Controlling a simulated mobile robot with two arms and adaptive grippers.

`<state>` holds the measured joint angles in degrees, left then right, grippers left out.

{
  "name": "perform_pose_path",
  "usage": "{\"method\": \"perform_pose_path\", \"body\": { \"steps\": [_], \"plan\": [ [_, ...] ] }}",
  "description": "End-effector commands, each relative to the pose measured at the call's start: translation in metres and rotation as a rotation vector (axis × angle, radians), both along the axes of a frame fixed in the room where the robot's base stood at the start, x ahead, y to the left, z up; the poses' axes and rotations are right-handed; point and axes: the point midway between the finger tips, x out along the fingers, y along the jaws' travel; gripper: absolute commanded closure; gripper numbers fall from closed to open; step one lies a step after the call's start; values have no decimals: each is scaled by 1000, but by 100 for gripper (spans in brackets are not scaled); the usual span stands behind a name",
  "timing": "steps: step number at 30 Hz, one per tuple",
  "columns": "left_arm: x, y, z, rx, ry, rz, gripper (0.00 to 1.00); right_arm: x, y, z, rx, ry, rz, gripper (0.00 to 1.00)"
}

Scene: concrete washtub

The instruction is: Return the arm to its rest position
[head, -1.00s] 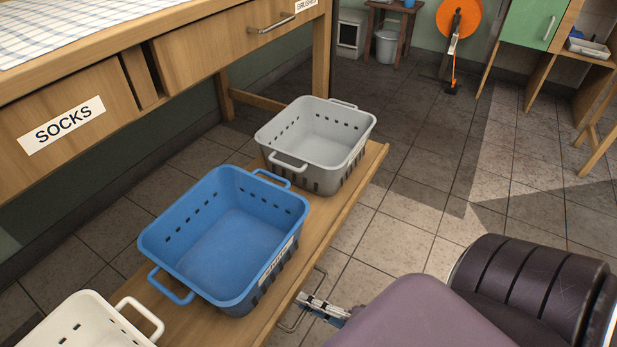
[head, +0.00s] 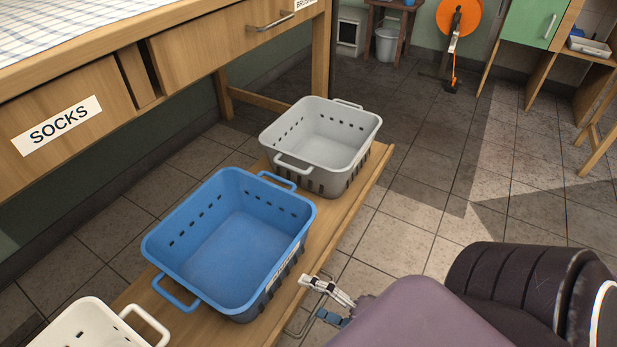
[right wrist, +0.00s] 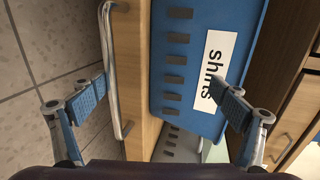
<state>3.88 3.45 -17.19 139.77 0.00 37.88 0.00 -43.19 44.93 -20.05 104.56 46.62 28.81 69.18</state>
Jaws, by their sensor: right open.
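My right gripper (head: 328,302) is at the front edge of the low wooden bench, beside a metal bar handle (head: 293,326). In the right wrist view my right gripper (right wrist: 168,98) is open, with its two blue-padded fingers wide apart and nothing held. The handle (right wrist: 113,60) shows just inside the left-hand finger; whether they touch I cannot tell. The blue basket (head: 232,240) stands on the bench close to the gripper. Its "shirts" label (right wrist: 213,68) faces the wrist camera. My left gripper is not in view.
A grey basket (head: 322,143) and a white basket (head: 100,325) stand on the same bench (head: 345,208). A wooden table with a "SOCKS" drawer (head: 65,128) rises behind. The tiled floor (head: 420,200) to the right is clear.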

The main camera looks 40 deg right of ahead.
Motion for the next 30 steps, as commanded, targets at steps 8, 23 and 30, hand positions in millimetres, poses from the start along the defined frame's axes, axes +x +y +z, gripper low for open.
{"method": "perform_pose_path", "body": {
  "steps": [8,23,30],
  "plan": [
    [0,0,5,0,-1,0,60,15,3,48,19,-74,-5,19],
    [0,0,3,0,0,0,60,11,3,40,20,-59,-6,75],
    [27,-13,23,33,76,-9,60,22,-6,79,-25,-114,-44,75]
  ]
}}
